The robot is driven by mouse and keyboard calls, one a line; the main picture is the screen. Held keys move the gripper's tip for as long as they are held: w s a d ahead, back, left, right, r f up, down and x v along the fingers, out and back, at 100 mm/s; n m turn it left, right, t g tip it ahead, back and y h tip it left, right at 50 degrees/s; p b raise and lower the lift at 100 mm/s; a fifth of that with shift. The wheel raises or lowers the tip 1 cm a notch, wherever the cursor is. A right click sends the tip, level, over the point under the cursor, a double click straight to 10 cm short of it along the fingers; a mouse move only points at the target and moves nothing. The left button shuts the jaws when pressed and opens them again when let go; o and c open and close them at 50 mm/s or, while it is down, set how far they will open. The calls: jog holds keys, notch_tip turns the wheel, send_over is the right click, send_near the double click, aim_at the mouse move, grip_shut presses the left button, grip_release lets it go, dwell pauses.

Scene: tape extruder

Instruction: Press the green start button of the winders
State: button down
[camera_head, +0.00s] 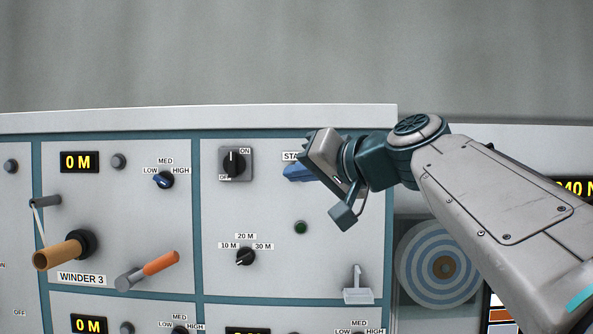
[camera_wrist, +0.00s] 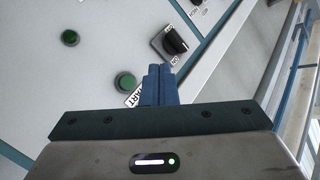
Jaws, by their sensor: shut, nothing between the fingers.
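The green start button (camera_wrist: 125,82) shows in the wrist view, round and raised in a metal ring beside the START label (camera_wrist: 134,96). In the head view my gripper hides this button, and only part of the START label (camera_head: 291,156) shows. My gripper (camera_wrist: 158,68) is shut and empty, its blue fingers together. In the wrist view the fingertips appear just beside the button, over the panel; I cannot tell whether they touch the panel. In the head view my gripper (camera_head: 286,173) is just below the label.
A second green button (camera_wrist: 70,38) shows lower on the panel, also in the head view (camera_head: 301,227). The ON/OFF switch (camera_head: 234,163) is left of my gripper. A length dial (camera_head: 245,257) and a small bracket (camera_head: 358,288) are below. Winder 3's orange handle (camera_head: 161,263) sticks out further left.

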jog(key=w+p, duration=0.3)
jog(key=w, duration=0.5)
jog(key=shift+w+d, duration=0.15)
jog(key=shift+w, duration=0.25)
jog(key=shift+w, duration=0.1)
dwell(1.9)
jog(key=shift+w+f, duration=0.1)
jog(key=shift+w, duration=0.25)
